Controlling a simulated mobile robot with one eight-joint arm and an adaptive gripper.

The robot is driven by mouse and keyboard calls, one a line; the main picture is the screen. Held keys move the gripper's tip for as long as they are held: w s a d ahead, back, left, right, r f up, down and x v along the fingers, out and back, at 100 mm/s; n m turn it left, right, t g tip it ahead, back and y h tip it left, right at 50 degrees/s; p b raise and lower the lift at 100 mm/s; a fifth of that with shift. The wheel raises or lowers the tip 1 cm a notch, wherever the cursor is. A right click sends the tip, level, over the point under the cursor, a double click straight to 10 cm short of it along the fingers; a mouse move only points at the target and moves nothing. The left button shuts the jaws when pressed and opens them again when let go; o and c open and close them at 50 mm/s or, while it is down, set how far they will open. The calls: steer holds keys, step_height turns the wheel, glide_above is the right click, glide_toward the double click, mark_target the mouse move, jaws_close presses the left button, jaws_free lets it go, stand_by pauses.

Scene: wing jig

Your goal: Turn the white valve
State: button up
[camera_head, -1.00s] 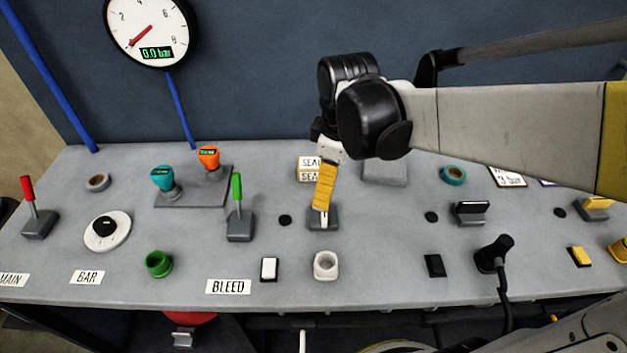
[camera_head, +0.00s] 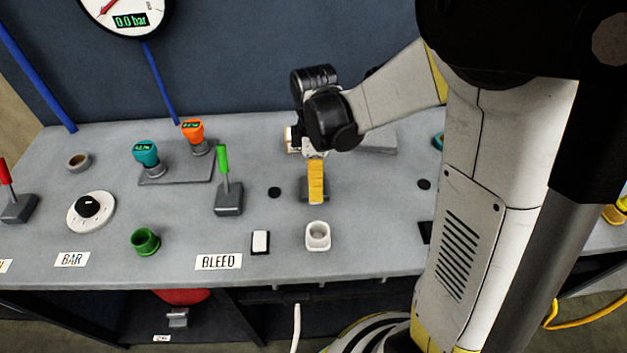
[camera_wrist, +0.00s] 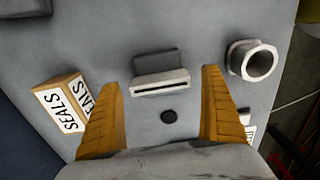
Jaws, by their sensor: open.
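The white valve shows in the wrist view as a white slotted bar handle (camera_wrist: 162,84) on a grey base (camera_wrist: 157,62). In the head view its grey base (camera_head: 307,190) shows beside and behind my yellow finger, and its handle is mostly hidden. My gripper (camera_head: 316,186) points down over the valve. In the wrist view my gripper (camera_wrist: 160,80) is open, with one yellow ribbed finger on each side of the handle. Gaps show between both fingers and the handle. I cannot tell how high the fingertips are above the panel.
A white cup-like socket (camera_head: 318,236) stands in front of the valve. A SEALS box (camera_wrist: 62,105) is close to one finger. A green lever (camera_head: 223,165) stands to the left, by a white switch (camera_head: 260,242). My arm covers the panel's right part.

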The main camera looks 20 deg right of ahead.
steer(key=shift+f, duration=0.3)
steer(key=c, duration=1.2)
